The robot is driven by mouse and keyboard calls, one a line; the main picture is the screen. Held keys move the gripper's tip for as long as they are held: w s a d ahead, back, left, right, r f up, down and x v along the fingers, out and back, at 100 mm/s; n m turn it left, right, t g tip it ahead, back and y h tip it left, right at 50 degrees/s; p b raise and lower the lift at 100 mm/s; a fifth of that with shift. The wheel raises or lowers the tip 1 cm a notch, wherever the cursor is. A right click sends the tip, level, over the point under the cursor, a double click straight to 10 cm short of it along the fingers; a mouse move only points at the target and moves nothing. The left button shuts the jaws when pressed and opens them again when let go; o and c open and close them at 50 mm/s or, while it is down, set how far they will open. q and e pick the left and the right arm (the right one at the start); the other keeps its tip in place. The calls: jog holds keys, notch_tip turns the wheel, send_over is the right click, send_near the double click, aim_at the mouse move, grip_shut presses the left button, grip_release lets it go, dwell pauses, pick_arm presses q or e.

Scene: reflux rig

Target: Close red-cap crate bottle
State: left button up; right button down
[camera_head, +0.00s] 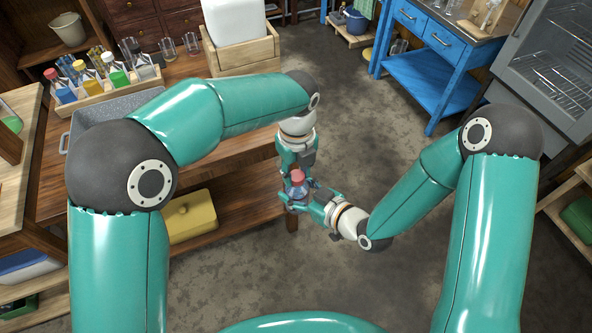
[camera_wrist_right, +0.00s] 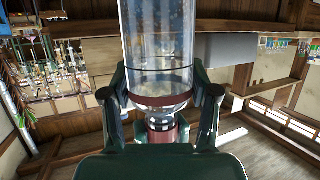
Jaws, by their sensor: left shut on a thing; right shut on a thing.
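A clear bottle (camera_head: 296,191) with a red cap (camera_head: 297,175) is held in the air near the middle of the head view. My right gripper (camera_head: 302,197) is shut around the bottle. The right wrist view shows the clear bottle (camera_wrist_right: 160,40) between its dark fingers (camera_wrist_right: 162,98), with a dark red part (camera_wrist_right: 165,135) below its narrow end. My left gripper (camera_head: 295,168) comes down from above and is shut at the red cap. I cannot tell whether the cap is fully seated; the fingers partly hide the neck.
A wooden crate (camera_head: 105,95) on the left bench holds several bottles with coloured caps, one red. A grey tray (camera_head: 85,122) lies in front of it. A yellow box (camera_head: 190,217) is on the lower shelf. The floor (camera_head: 340,280) around the grippers is clear.

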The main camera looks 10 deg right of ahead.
pick_arm(q)
jog(key=m, duration=0.4)
jog(key=shift+w+m, duration=0.1)
jog(key=shift+m, duration=0.2)
jog(key=m, duration=0.5)
jog(key=shift+m, duration=0.3)
jog(key=o, duration=0.7)
jog(key=shift+d, duration=0.1)
jog(key=shift+r, duration=2.3)
jog(key=shift+c, duration=0.4)
